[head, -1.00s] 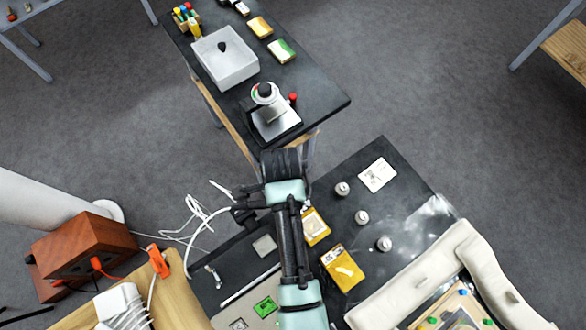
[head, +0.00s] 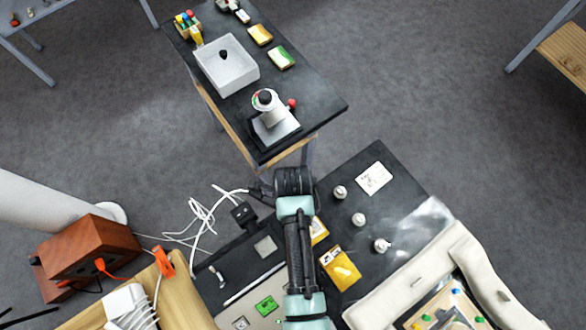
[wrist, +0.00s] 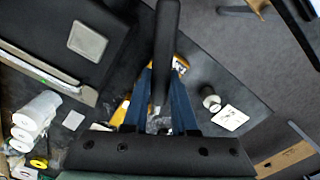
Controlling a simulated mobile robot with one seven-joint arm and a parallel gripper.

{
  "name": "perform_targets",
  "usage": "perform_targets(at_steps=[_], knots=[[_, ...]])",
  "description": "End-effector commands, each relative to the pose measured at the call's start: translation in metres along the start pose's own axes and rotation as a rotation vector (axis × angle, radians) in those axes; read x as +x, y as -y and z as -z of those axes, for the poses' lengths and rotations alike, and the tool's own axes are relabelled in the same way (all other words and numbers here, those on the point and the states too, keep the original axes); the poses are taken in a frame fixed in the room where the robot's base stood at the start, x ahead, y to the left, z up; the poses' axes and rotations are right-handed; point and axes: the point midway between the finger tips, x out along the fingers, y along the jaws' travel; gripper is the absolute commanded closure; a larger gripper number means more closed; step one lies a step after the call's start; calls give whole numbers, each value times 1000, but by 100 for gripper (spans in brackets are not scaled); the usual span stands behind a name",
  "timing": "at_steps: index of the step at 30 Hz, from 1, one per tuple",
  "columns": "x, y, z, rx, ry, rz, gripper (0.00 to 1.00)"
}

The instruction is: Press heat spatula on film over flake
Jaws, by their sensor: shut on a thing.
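My gripper (wrist: 163,82), with blue fingers in the wrist view, is shut on a long black handle, which I take to be the heat spatula (wrist: 166,45). In the head view its dark end (head: 262,188) shows left of my wrist, with a white cable running to it. The spatula is held above the dark table; its tip is hidden. A framed panel (head: 420,315) with green and blue pieces lies at the lower right, apart from the gripper. A clear, shiny sheet (head: 432,212), perhaps the film, shows beside its padding. I cannot make out the flake.
A cream padded cushion (head: 415,275) borders the panel. Small bottles (head: 358,219), a white card (head: 373,178) and a yellow packet (head: 340,268) lie on the near table. A black block (head: 243,213) stands left of my arm. A second table (head: 320,105) holds a white tray (head: 226,65).

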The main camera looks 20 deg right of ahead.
Motion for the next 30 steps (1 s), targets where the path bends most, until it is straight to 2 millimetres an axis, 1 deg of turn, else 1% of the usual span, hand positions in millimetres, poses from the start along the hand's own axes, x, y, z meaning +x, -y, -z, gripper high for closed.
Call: perform_targets(at_steps=[1, 15, 21, 30], knots=[[6, 0, 0, 0, 0, 0, 100], [49, 0, 0, 0, -1, -2, 100], [55, 0, 0, 0, 0, 0, 100], [55, 0, 0, 0, 0, -1, 100]])
